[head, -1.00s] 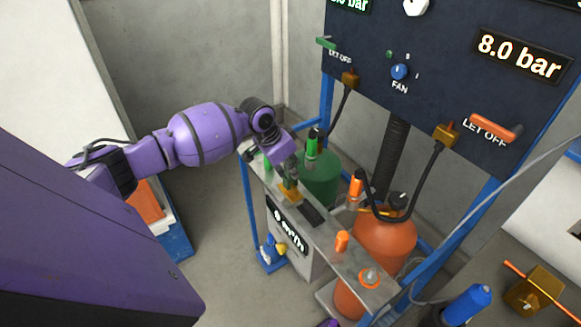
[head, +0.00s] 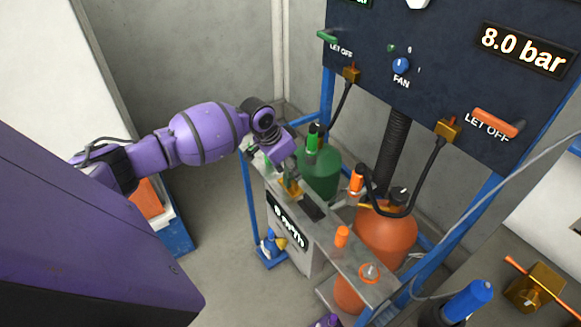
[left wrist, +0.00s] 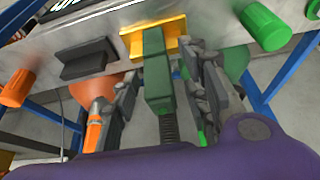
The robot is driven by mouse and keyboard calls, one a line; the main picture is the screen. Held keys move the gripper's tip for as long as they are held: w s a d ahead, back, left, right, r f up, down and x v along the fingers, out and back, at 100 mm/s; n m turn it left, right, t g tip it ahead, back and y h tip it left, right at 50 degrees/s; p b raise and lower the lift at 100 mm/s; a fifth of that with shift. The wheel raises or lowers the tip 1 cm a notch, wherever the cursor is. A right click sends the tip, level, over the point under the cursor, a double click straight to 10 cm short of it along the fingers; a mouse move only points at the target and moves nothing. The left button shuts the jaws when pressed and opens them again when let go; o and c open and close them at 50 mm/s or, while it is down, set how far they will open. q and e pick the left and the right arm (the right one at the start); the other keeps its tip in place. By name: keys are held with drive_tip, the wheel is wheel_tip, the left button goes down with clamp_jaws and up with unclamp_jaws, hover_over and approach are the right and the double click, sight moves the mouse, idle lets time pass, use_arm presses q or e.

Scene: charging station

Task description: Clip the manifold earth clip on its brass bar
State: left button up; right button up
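The green earth clip (left wrist: 157,75) stands with its far end over the brass bar (left wrist: 135,38), seeming to touch it. A dark coiled lead (left wrist: 169,126) trails from the clip's near end. In the head view the brass bar (head: 292,188) is on the grey shelf, partly hidden by my left gripper (head: 289,174). In the left wrist view my left gripper (left wrist: 165,85) has one finger on each side of the clip, with gaps showing, so it looks open around it. My right gripper's fingers are not in view.
The grey shelf (head: 355,264) also carries a dark block (head: 313,208) and orange knobs (head: 342,237). Green (head: 322,172) and orange (head: 383,240) cylinders stand behind it. Blue frame posts (head: 326,100) and a hose (head: 434,165) are close by.

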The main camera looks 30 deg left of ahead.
use_arm(q)
drive_tip(key=v, duration=1.2)
idle(0.4)
